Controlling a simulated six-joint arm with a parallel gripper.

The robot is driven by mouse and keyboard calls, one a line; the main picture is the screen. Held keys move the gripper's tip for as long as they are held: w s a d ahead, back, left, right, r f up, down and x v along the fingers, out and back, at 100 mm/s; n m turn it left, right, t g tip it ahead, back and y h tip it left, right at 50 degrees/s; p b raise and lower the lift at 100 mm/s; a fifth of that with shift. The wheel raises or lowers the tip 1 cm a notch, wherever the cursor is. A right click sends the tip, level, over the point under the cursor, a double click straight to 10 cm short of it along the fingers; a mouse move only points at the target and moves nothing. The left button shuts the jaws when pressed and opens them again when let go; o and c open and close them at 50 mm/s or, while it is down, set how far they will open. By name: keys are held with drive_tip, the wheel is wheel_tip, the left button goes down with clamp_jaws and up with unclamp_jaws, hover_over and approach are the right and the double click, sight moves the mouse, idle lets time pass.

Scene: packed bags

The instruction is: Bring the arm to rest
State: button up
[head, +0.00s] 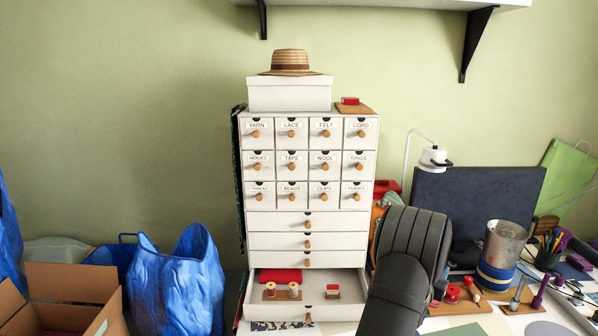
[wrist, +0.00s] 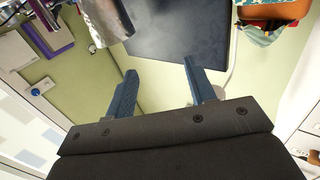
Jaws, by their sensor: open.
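My gripper (wrist: 159,72) shows in the wrist view with its two blue fingers spread apart. Nothing is between them; beyond them are the green wall and a dark blue panel (wrist: 180,30). My dark arm (head: 408,260) rises at the lower right in the head view, in front of the desk and just right of the white drawer cabinet (head: 307,222). I cannot make out the fingers in the head view. The arm hides part of the desk and the panel's left edge.
The cabinet's bottom drawer (head: 308,313) is open, holding spools and a red piece. Blue bags (head: 178,285) and a cardboard box (head: 70,285) stand left. A metal can (head: 503,245), lamp (head: 434,157) and spools crowd the desk at right. A shelf bracket (head: 476,40) hangs above.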

drive_tip(key=w+a+f, duration=0.1)
drive_tip(key=w+f, duration=0.1)
drive_tip(key=f, duration=0.1)
drive_tip(key=w+a+f, duration=0.2)
drive_tip(key=w+f, duration=0.1)
drive_tip(key=f, duration=0.1)
drive_tip(key=w+a+f, duration=0.2)
drive_tip(key=w+f, duration=0.1)
drive_tip(key=shift+w+a+f, duration=0.15)
drive_tip(key=shift+a+f, duration=0.05)
drive_tip(key=shift+d+r+n+t+y, duration=0.1)
drive_tip(key=shift+r+n+t+y, duration=0.1)
drive_tip(key=shift+n+t+y, duration=0.4)
drive_tip(key=shift+n+y, duration=0.1)
drive_tip(key=shift+y, duration=0.2)
drive_tip(key=shift+s+a+y, duration=0.2)
drive_tip(key=shift+a+y, duration=0.1)
drive_tip(key=shift+a, duration=0.05)
drive_tip(key=v, duration=1.6)
drive_tip(key=shift+f, duration=0.45)
